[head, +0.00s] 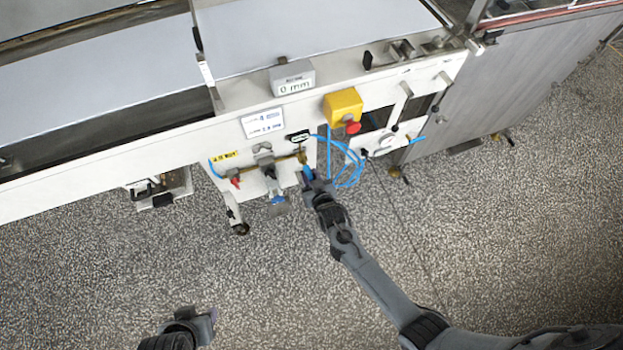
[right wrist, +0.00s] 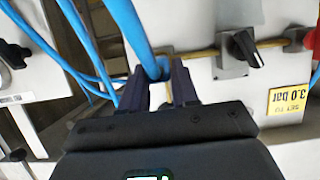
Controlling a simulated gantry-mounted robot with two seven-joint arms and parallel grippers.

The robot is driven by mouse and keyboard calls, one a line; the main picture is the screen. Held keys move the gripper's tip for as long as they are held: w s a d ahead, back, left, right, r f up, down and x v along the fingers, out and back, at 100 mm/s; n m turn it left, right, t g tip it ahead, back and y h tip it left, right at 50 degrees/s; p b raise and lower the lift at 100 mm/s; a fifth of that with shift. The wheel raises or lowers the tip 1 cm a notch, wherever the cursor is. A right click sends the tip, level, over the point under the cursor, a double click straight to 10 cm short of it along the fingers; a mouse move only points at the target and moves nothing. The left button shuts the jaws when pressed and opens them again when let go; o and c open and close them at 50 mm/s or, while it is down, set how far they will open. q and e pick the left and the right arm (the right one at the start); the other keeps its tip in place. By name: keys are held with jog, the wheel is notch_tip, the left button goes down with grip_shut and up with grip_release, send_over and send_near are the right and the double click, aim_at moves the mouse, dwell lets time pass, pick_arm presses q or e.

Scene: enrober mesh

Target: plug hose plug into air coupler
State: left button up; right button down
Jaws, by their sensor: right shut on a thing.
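My right gripper (head: 312,182) is at the front of the machine, shut on the end of a blue hose (head: 348,178). In the right wrist view the blue hose (right wrist: 128,28) runs down between the two fingers of my right gripper (right wrist: 158,85). The hose plug itself is hidden or too small to make out. A brass fitting (head: 302,157), perhaps the air coupler, shows just above the gripper in the head view. I cannot tell whether plug and fitting touch. My left gripper (head: 212,316) is low over the floor, far from the machine; its jaws are unclear.
A black-knobbed valve (right wrist: 240,48) sits on the brass pipe (right wrist: 205,54), beside a yellow "3.0 bar" label (right wrist: 287,101). Looped blue hose hangs right of the gripper. A yellow box with a red button (head: 343,105) is above. The speckled floor in front is clear.

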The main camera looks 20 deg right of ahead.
jog(key=shift+w, duration=0.7)
jog(key=c, duration=0.8)
grip_release()
jog(key=shift+s, duration=0.1)
jog(key=shift+s+r, duration=0.25)
jog(key=shift+s, duration=0.2)
jog(key=p+v, duration=0.3)
jog(key=v, duration=0.6)
jog(key=shift+s+r, duration=0.1)
jog(key=shift+s, duration=0.25)
